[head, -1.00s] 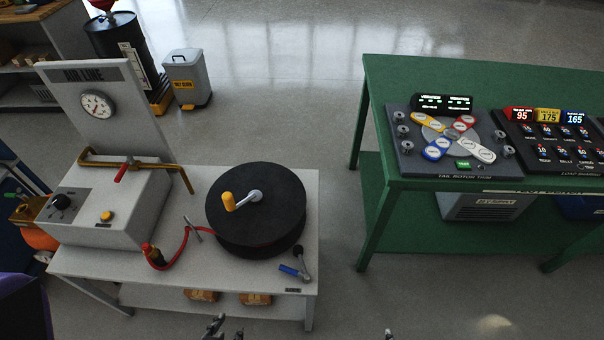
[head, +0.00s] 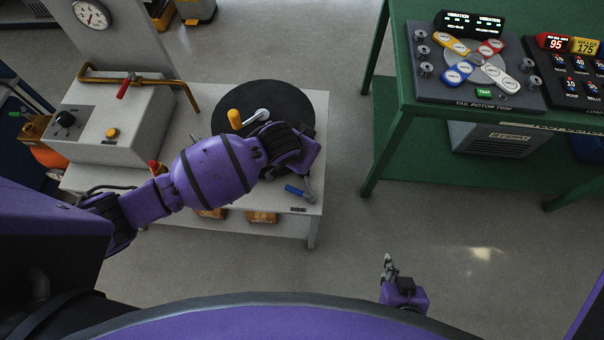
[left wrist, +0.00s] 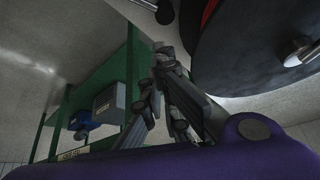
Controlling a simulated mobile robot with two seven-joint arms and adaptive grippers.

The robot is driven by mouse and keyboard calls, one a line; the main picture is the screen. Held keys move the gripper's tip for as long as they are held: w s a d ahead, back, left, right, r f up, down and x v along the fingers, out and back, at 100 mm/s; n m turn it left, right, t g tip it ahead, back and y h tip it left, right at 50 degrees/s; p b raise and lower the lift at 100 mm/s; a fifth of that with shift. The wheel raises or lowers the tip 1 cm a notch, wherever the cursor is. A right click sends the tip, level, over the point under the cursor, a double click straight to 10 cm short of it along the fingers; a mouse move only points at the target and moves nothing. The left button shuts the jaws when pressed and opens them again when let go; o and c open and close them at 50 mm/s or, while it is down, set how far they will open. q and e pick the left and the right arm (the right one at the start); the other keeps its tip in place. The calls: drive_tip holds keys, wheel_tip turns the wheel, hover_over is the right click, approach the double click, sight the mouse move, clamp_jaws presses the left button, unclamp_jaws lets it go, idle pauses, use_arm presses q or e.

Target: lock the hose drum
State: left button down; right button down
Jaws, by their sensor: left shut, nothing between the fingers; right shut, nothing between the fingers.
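A small blue-handled part (head: 296,191) lies by the bench's front right corner, partly hidden by that wrist. My left gripper (left wrist: 160,55) is shut and empty, beside the drum's rim in the left wrist view. My right gripper (head: 389,262) is shut and empty over the floor, right of the bench.
A grey box with a yellow button (head: 112,133) and a brass pipe with a red lever (head: 122,89) stand on the bench's left. A green table (head: 400,120) with control panels stands at the right. Clear floor lies between bench and table.

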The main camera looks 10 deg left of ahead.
sight(299, 193)
use_arm(q)
drive_tip(key=s+a+f+n+g+y, duration=0.1)
drive_tip(key=s+a+f+n+g, duration=0.1)
drive_tip(key=s+a+f, duration=0.15)
drive_tip(key=x, duration=0.2)
drive_tip(key=b+x, duration=0.1)
drive_tip(key=x, duration=0.5)
drive_tip(key=shift+w+d+b, duration=0.1)
drive_tip(key=shift+d+b, duration=0.2)
drive_tip(key=shift+w+f, duration=0.2)
drive_tip(key=shift+f, duration=0.25)
drive_tip(key=shift+w+d, duration=0.1)
